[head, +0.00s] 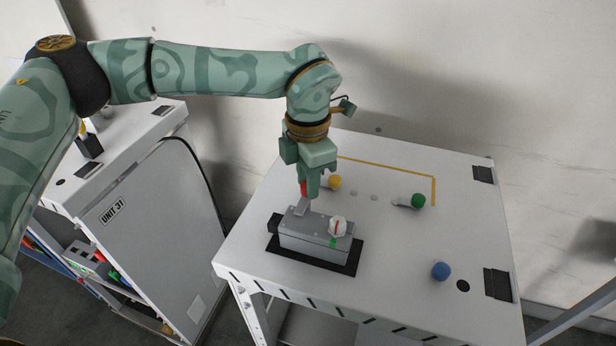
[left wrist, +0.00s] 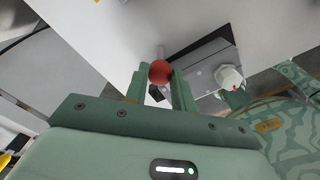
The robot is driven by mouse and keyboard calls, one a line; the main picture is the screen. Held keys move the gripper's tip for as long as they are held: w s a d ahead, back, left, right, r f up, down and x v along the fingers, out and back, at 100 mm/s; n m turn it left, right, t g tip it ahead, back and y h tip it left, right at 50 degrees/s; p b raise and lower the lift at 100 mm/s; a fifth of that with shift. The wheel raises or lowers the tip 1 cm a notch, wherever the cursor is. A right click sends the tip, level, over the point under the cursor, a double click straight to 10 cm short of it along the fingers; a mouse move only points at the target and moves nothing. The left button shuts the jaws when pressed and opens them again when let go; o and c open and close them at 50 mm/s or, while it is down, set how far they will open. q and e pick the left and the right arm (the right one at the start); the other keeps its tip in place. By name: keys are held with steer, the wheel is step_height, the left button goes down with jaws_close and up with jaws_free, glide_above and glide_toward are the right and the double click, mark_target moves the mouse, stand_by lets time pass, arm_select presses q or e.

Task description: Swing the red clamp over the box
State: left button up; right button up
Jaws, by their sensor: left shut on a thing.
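The grey box (head: 314,244) sits on a black base plate on the white table, with a white knob (head: 338,227) bearing a red mark on its top. The red clamp's round handle (head: 303,188) rises above the box's left end, mostly hidden by my gripper. My left gripper (head: 310,188) points down and is shut on that red handle. In the left wrist view the red ball (left wrist: 160,72) sits between the two fingers, with the grey box (left wrist: 208,62) beyond it. How far the clamp reaches over the box is unclear. My right gripper is not in view.
Yellow (head: 334,182), green (head: 418,201) and blue (head: 441,270) knobs stand on the white table (head: 400,290), right of my gripper. A white cabinet (head: 150,230) marked UNIT 31 stands to the left, across a gap. A wall rises behind.

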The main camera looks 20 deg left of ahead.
arm_select(q)
steer(key=shift+w+r, duration=0.1)
steer(key=o, duration=1)
step_height(320, 180, up, 16)
steer(key=shift+r+b, duration=0.1)
steer(key=shift+b, duration=0.45)
